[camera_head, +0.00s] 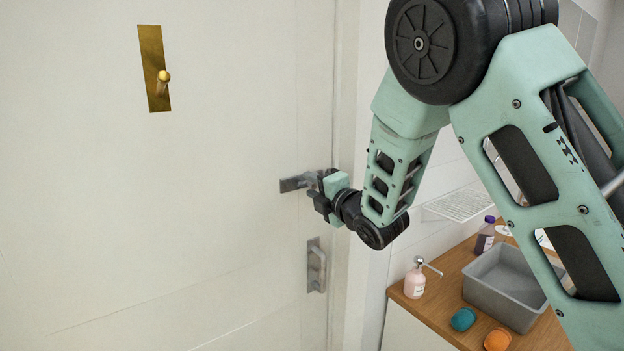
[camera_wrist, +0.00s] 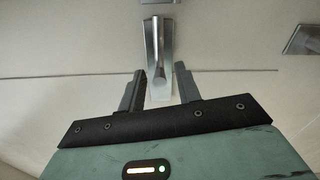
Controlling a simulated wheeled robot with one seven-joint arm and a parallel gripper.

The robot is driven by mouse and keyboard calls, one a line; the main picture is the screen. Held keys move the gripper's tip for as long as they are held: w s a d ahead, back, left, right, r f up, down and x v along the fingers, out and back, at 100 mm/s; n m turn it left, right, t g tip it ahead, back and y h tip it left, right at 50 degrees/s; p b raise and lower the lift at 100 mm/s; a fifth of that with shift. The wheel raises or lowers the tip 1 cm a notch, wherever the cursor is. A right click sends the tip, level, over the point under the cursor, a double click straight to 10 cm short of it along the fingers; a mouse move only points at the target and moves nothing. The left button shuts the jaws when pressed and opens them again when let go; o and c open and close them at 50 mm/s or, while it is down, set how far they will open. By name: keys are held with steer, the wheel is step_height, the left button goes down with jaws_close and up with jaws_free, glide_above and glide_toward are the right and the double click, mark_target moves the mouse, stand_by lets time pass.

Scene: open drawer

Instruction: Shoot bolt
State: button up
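Two grey metal fittings are on the white door in the head view. The upper one (camera_head: 293,183) has a flat horizontal plate, and my gripper (camera_head: 322,196) is just beside its right end, partly covering it. The lower one (camera_head: 316,266) is an upright plate with a handle-like bar. I cannot tell for sure which is the bolt. In the wrist view my gripper (camera_wrist: 160,88) is open, its two dark fingers apart. A metal plate with a raised bar (camera_wrist: 157,50) lies beyond and between the fingertips. I see no grip on it; contact is unclear.
A brass plate with a knob (camera_head: 156,75) is higher up on the door (camera_head: 150,200). A wooden counter (camera_head: 440,310) at lower right bears a grey basin (camera_head: 505,285), a pink soap dispenser (camera_head: 414,282), a bottle and small teal and orange items. Another metal piece (camera_wrist: 303,40) shows at right in the wrist view.

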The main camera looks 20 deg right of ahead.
steer(key=shift+w+a, duration=0.15)
steer(key=shift+w, duration=0.25)
steer(key=shift+c, duration=0.2)
jaws_close()
steer(key=d+b, duration=0.1)
steer(key=w+d+b, duration=0.1)
steer(key=d, duration=0.1)
steer(key=shift+d, duration=0.25)
steer(key=shift+o, duration=0.2)
jaws_free()
steer(key=shift+d, duration=0.15)
